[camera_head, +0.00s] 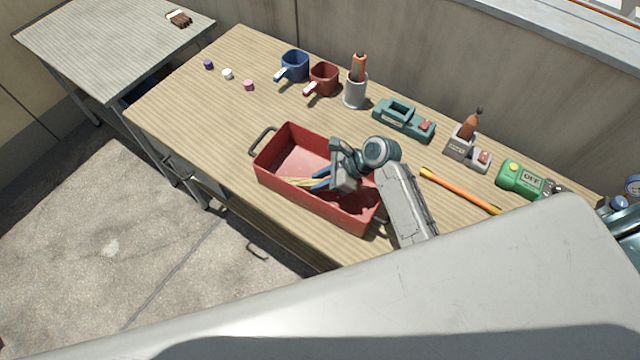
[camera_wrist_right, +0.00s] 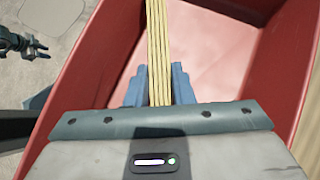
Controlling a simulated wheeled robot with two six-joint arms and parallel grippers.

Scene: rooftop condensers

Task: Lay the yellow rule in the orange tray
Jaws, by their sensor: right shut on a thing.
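A red tray (camera_head: 268,165) with dark end handles stands on the wooden bench; no clearly orange tray shows. My right gripper (camera_head: 322,180) is over the tray, its blue fingers shut on the yellow rule (camera_head: 298,183). In the right wrist view, the rule (camera_wrist_right: 158,50) runs straight out between the fingers (camera_wrist_right: 158,88), with the tray's floor and red walls (camera_wrist_right: 75,75) around it. The rule lies within the tray's outline; I cannot tell whether it touches the floor.
An orange rod with yellow ends (camera_head: 460,190) lies right of my right arm. Behind stand a blue mug (camera_head: 295,65), a red mug (camera_head: 323,78), a grey holder (camera_head: 355,92) and a teal tool (camera_head: 400,118). A green device (camera_head: 522,180) is further right. The bench's left part is mostly clear.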

